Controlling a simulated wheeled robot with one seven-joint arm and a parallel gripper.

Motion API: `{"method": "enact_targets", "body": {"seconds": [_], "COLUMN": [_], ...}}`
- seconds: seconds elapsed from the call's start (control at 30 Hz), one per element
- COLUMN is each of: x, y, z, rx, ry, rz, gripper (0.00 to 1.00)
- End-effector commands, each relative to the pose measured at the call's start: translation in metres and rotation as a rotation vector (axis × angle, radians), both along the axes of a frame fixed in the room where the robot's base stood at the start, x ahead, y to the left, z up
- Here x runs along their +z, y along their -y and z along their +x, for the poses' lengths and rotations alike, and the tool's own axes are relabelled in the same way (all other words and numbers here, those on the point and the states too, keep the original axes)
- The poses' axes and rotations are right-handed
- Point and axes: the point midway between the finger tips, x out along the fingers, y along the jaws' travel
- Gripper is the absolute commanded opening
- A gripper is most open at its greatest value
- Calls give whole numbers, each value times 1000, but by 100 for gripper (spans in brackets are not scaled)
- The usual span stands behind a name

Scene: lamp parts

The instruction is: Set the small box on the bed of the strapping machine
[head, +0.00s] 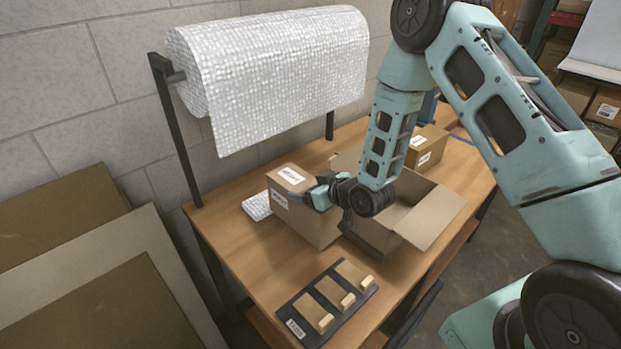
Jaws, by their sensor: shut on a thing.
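A small brown box (308,222) with white labels is at the middle of the wooden table, left of the open carton. My gripper (322,196) is shut on its upper right part, coming in from the right. I cannot tell whether the box's underside touches the table or is just above it. I cannot clearly make out the strapping machine. A blue shape (428,106) shows behind my arm at the far end of the table, mostly hidden, and I cannot tell what it is.
An open carton (428,212) stands right beside the small box. Another closed box (428,146) is behind it. A black tray with wooden pieces (306,326) lies at the near end. A bubble-wrap roll (270,75) hangs above the back edge. Flat boards (110,270) lean at left.

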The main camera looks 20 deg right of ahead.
Motion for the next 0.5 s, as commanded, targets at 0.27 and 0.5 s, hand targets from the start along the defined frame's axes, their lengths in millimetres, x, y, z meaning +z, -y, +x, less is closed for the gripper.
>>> {"method": "enact_targets", "body": {"seconds": [0.27, 0.5], "x": [-17, -34], "y": [-1, -1], "z": [1, 1], "rx": [0, 1], "ry": [5, 8], "rz": [2, 2], "gripper": [11, 11]}}
